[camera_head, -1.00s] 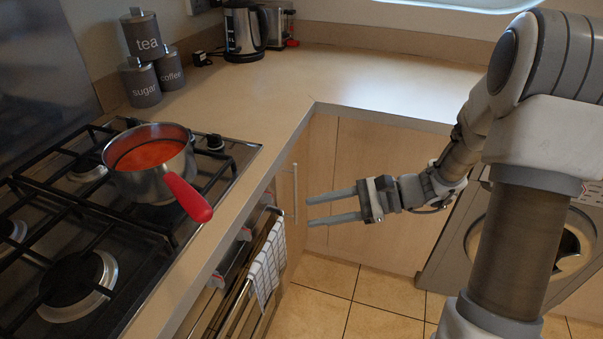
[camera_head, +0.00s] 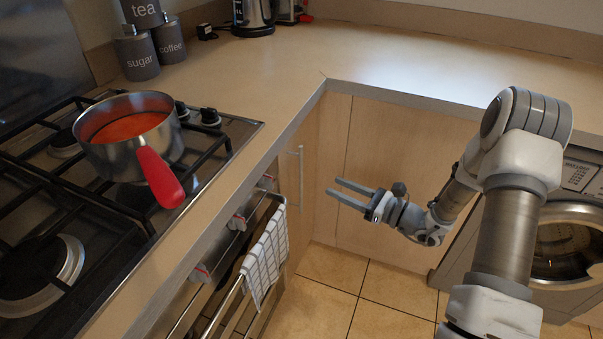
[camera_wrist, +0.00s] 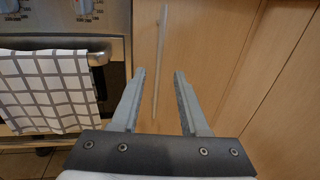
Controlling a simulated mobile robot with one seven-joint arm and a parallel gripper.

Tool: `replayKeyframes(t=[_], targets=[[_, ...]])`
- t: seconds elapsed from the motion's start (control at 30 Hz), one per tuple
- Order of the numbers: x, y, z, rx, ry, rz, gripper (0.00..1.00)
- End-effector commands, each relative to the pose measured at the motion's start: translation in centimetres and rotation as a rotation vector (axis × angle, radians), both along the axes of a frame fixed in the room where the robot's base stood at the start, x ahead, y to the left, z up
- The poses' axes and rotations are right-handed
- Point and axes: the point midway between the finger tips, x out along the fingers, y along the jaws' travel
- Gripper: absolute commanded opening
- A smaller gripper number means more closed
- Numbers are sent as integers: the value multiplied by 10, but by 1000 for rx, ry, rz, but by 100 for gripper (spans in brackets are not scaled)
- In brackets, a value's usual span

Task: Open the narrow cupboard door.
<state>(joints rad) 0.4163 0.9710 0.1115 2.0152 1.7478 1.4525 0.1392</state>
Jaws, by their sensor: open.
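The narrow cupboard door (camera_head: 298,185) is a light wood panel between the oven and the inner corner of the counter. It looks shut. In the wrist view the handle (camera_wrist: 158,60) runs down the door (camera_wrist: 185,45) and passes between the fingers as seen from there. My gripper (camera_head: 334,188) is open and empty. In the head view it is to the right of the handle, with a visible gap, and its fingers point left towards the door.
The oven handle (camera_head: 222,300) with a checked towel (camera_head: 265,258) hangs just left of the door. A red-handled pan (camera_head: 130,135) stands on the hob above. Other cupboard fronts (camera_head: 395,165) and a washing machine (camera_head: 570,245) are to the right. The tiled floor (camera_head: 325,285) is clear.

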Motion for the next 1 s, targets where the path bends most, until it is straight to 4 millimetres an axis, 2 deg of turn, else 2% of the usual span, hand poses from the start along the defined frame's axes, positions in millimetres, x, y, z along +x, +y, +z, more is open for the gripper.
replayKeyframes(t=[0.03,0.3,0.5,0.7,1.0], targets=[[6,12,-2,-2,-3,6,45],[36,62,-2,-2,-3,5,45],[53,89,-1,-2,-2,3,45],[61,101,0,-1,0,1,45],[62,102,1,-1,0,1,43]])
